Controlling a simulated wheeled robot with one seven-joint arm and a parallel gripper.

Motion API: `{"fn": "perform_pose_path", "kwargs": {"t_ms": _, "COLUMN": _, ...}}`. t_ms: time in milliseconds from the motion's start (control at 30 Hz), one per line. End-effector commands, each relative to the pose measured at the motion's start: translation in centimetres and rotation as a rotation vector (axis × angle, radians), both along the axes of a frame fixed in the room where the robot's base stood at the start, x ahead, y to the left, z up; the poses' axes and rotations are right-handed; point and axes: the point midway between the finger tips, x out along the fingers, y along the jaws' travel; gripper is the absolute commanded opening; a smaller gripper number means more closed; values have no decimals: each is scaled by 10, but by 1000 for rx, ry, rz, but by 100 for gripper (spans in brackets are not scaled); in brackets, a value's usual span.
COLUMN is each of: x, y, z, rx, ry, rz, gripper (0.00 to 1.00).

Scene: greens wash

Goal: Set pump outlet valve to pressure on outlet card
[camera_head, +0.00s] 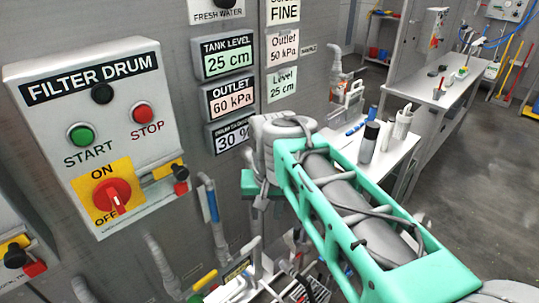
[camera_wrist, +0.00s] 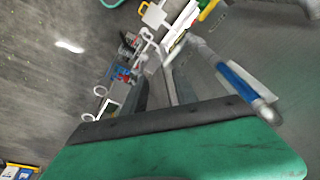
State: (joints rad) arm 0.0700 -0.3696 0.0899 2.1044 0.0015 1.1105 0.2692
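The outlet card (camera_head: 284,47) on the wall reads "Outlet 50 kPa". The outlet display (camera_head: 229,98) to its lower left reads 60 kPa. A blue-handled lever (camera_head: 209,203) stands on pipework below the displays; a blue handle also shows at the right of the wrist view (camera_wrist: 240,85). A yellow handle (camera_head: 205,281) is lower down. I cannot tell which of them is the pump outlet valve. My gripper (camera_head: 262,188) is in front of the wall, right of the blue lever and apart from it.
The filter drum panel (camera_head: 100,130) with buttons and a red rotary switch (camera_head: 112,196) juts out at left. A white table (camera_head: 385,150) with bottles stands behind my arm. Pipes and fittings crowd the lower middle. Grey floor (camera_head: 485,180) is open at right.

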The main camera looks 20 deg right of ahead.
Motion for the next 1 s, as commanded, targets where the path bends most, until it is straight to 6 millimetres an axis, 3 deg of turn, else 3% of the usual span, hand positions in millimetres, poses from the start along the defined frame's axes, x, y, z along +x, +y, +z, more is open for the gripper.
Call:
{"fn": "perform_pose_path", "kwargs": {"t_ms": 33, "x": 27, "y": -13, "z": 27, "rx": 20, "ry": 32, "rz": -119, "gripper": 35}}
{"fn": "perform_pose_path", "kwargs": {"t_ms": 200, "x": 96, "y": -59, "z": 83, "rx": 76, "ry": 131, "rz": -544, "gripper": 35}}
{"fn": "perform_pose_path", "kwargs": {"t_ms": 300, "x": 118, "y": -80, "z": 96, "rx": 93, "ry": 168, "rz": -719, "gripper": 35}}
{"fn": "perform_pose_path", "kwargs": {"t_ms": 400, "x": 127, "y": -90, "z": 102, "rx": 99, "ry": 184, "rz": -807, "gripper": 35}}
{"fn": "perform_pose_path", "kwargs": {"t_ms": 567, "x": 130, "y": -94, "z": 93, "rx": 101, "ry": 192, "rz": -842, "gripper": 35}}
{"fn": "perform_pose_path", "kwargs": {"t_ms": 800, "x": 129, "y": -94, "z": 49, "rx": 100, "ry": 192, "rz": -840, "gripper": 35}}
{"fn": "perform_pose_path", "kwargs": {"t_ms": 1000, "x": 130, "y": -94, "z": 27, "rx": 101, "ry": 186, "rz": -839, "gripper": 35}}
